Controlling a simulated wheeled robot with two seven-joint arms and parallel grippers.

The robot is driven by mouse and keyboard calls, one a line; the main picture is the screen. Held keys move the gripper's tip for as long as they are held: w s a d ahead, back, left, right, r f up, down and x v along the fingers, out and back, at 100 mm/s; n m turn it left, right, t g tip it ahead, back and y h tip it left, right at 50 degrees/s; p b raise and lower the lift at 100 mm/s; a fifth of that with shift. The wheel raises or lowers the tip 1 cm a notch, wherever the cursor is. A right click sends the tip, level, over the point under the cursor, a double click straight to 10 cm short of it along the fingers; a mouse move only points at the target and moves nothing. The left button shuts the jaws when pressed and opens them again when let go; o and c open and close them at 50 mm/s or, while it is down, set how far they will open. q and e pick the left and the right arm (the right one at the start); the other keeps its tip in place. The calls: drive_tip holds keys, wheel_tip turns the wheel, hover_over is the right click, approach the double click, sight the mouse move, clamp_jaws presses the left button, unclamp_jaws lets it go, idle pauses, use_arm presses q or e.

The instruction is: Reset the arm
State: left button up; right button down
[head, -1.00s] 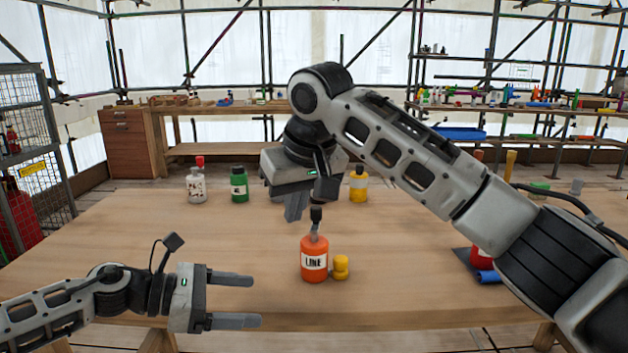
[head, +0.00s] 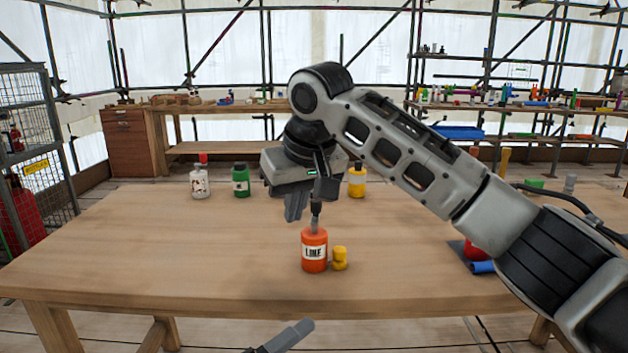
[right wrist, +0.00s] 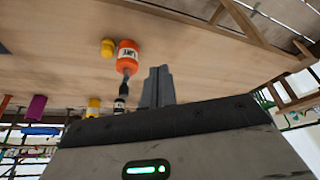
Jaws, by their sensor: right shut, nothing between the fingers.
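My right gripper (head: 294,214) hangs over the table with its fingers shut and empty. In the right wrist view its fingers (right wrist: 157,86) lie together. Just in front of it, an orange bottle labelled "LINE" (head: 314,256) stands upright on the table, with a grey and black piece (head: 315,213) rising from its top. I cannot tell in the head view whether the fingers touch that piece; in the right wrist view they look apart. Of my left gripper only a finger part (head: 284,338) shows at the bottom edge, below the table's front edge; the rest is out of frame.
A yellow cap-like piece (head: 340,258) stands beside the orange bottle on the wooden table (head: 170,250). Farther back are a white bottle (head: 200,184), a green bottle (head: 240,182) and a yellow bottle (head: 357,184). A red item (head: 474,250) lies at right. The table's left front is clear.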

drive_tip(key=s+a+f+t+y, duration=0.1)
drive_tip(key=s+f+y, duration=0.25)
drive_tip(key=f, duration=0.85)
drive_tip(key=s+a+f+t+y, duration=0.1)
drive_tip(key=s+a+f+y, duration=0.3)
drive_tip(key=f, duration=0.8)
drive_tip(key=s+d+f+m+t+h, duration=0.35)
drive_tip(key=s+d+f, duration=0.45)
drive_tip(key=d, duration=0.4)
use_arm(q)
drive_tip(key=s+a+f+n+g+y+p, duration=0.1)
drive_tip(key=s+a+f+n+y+p, duration=0.2)
drive_tip(key=n, duration=0.9)
drive_tip(key=s+a+f+n+g+y+p, duration=0.1)
drive_tip(key=s+a+f+n+y+p, duration=0.3)
drive_tip(key=n, duration=0.9)
drive_tip(key=s+a+f+y, duration=0.3)
drive_tip(key=s+a+y, duration=0.1)
drive_tip(key=s+a, duration=0.1)
drive_tip(key=shift+s+f+y, duration=0.3)
drive_tip(key=shift+s+f, duration=0.05)
drive_tip(key=shift+s, duration=0.45)
use_arm(e)
drive_tip(key=s+d+r+t+h, duration=0.1)
drive_tip(key=s+d+r+h, duration=0.1)
drive_tip(key=s+d, duration=0.7)
drive_tip(key=shift+s+d+r+h, duration=0.3)
drive_tip(key=shift+s+d+r, duration=0.05)
drive_tip(key=shift+s+r, duration=0.4)
